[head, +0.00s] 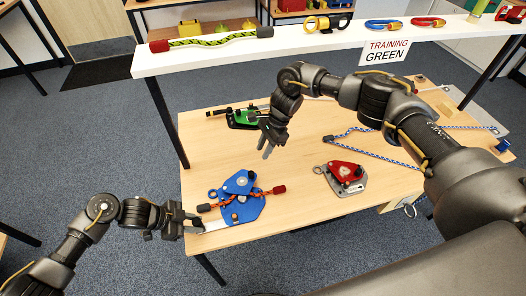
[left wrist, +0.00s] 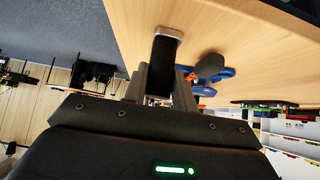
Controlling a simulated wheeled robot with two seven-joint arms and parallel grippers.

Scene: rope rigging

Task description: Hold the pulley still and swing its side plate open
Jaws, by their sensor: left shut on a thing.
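A blue pulley (head: 243,212) lies on the wooden table at the front left, with a blue side plate (head: 238,184) on its upper part. A short orange rope (head: 212,206) with dark red ends runs across it. My left gripper (head: 200,224) is at the pulley's left, shut on a pale, flat piece beside the blue body; its join to the pulley is unclear. The left wrist view shows a dark, light-edged piece (left wrist: 165,52) at the fingers, and part of the blue pulley (left wrist: 222,73) beyond. My right gripper (head: 268,148) is in the air above the table, fingers apart and empty.
A red pulley (head: 345,169) lies at the right, and a green device (head: 243,118) at the back. A blue-and-white rope (head: 375,153) lies at the right. A white shelf (head: 290,43) with gear spans the back. The table middle is clear.

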